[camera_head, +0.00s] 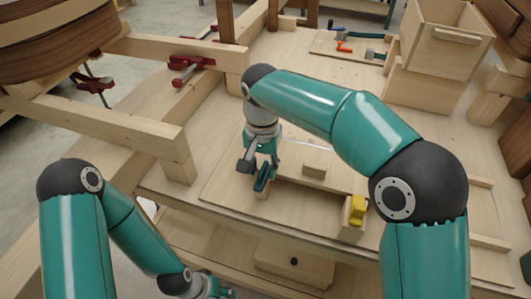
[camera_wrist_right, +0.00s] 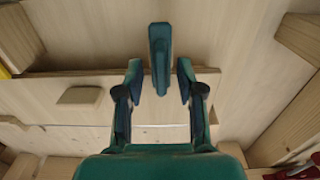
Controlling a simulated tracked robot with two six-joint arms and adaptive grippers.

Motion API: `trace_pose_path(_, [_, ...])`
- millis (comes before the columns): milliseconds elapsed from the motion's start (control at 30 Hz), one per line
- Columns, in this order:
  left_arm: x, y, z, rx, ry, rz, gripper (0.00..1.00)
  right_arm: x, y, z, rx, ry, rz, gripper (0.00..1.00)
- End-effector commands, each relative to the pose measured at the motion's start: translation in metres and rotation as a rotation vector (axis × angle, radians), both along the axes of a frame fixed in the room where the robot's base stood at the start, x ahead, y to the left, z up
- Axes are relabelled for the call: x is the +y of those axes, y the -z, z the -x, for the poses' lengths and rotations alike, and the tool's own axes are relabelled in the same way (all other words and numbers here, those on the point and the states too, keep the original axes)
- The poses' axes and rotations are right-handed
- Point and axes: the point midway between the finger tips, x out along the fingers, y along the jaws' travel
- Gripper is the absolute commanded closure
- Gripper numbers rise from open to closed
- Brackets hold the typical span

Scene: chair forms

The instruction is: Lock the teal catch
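The teal catch (camera_wrist_right: 160,48) is a narrow teal bar in the right wrist view, lying lengthwise over the pale wood. My right gripper (camera_wrist_right: 159,72) is open, with one finger on each side of the catch's near end. Small gaps show between the fingers and the catch; no grip on it shows. In the head view my right gripper (camera_head: 256,170) points down over the wooden board, and I cannot clearly separate the catch from the fingers there. My left gripper (camera_head: 210,289) is low at the bottom edge, partly cut off, and its fingers are unclear.
A small wooden block (camera_head: 314,170) and a yellow piece (camera_head: 357,210) are right of my right gripper. A wooden box (camera_head: 435,40) stands at the back right, near a tool board (camera_head: 350,46). Wooden beams with red clamps (camera_head: 188,66) lie to the left.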

Motion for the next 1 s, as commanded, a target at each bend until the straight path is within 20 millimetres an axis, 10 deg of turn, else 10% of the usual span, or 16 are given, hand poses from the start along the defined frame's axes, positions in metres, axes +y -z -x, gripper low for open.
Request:
trace_pose_path(500, [0.0, 0.0, 0.0, 0.0, 0.0, 0.0, 0.62, 0.001, -0.091, 0.001, -0.003, 0.0, -0.002, 0.62])
trace_pose_path(1000, [0.0, 0.0, 0.0, 0.001, 0.0, 0.0, 0.62, 0.0, -0.115, 0.002, 0.001, -0.001, 0.001, 0.62])
